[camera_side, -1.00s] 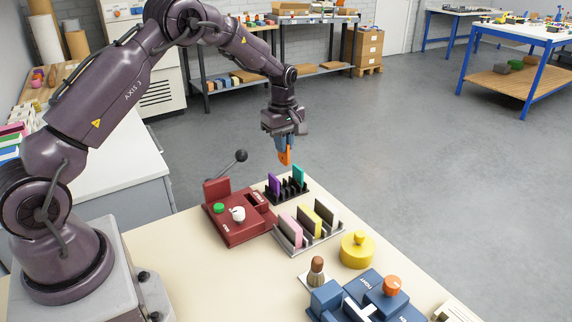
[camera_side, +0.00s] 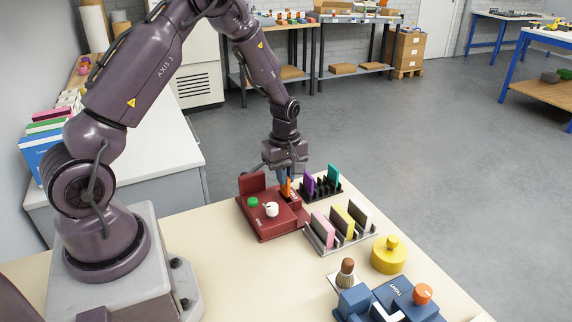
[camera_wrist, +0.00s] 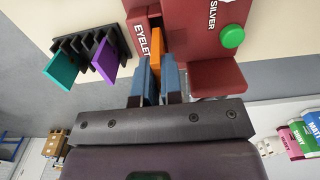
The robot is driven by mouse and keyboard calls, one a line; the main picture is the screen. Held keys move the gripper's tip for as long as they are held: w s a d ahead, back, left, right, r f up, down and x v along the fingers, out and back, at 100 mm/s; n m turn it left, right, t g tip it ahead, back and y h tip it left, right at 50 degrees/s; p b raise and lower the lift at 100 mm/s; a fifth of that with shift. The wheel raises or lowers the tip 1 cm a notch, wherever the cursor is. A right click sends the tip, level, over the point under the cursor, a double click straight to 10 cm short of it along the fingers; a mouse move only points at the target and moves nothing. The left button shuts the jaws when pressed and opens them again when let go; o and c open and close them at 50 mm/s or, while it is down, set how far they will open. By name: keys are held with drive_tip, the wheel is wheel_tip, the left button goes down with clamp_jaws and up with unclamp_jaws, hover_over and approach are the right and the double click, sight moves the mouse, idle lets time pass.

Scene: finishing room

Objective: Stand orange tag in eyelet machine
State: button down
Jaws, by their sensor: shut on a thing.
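The orange tag (camera_side: 289,187) is upright between the blue fingers of my gripper (camera_side: 285,176), which is shut on it. In the wrist view the tag (camera_wrist: 156,47) sticks out past the fingertips (camera_wrist: 158,75) into the dark slot beside the word EYELET. The red eyelet machine (camera_side: 268,222) stands on the bench, with a green button, a white knob and a raised block at its back. It also shows in the wrist view (camera_wrist: 193,38). The tag's lower end is at the slot; I cannot tell how deep it sits.
A black rack (camera_side: 325,194) with purple and teal tags stands close to the right of the machine. A grey rack (camera_side: 322,243) with pink, yellow and white tags is in front of it. A yellow knobbed disc (camera_side: 388,256), a brush (camera_side: 346,272) and a blue machine (camera_side: 405,297) lie nearer.

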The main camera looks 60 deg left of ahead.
sight(285, 195)
drive_tip(key=shift+f, duration=1.15)
drive_tip(key=shift+f, duration=0.6)
idle(0.6)
drive_tip(key=c, duration=1.5)
unclamp_jaws()
drive_tip(key=shift+c, duration=0.2)
drive_tip(key=shift+r, duration=5.5)
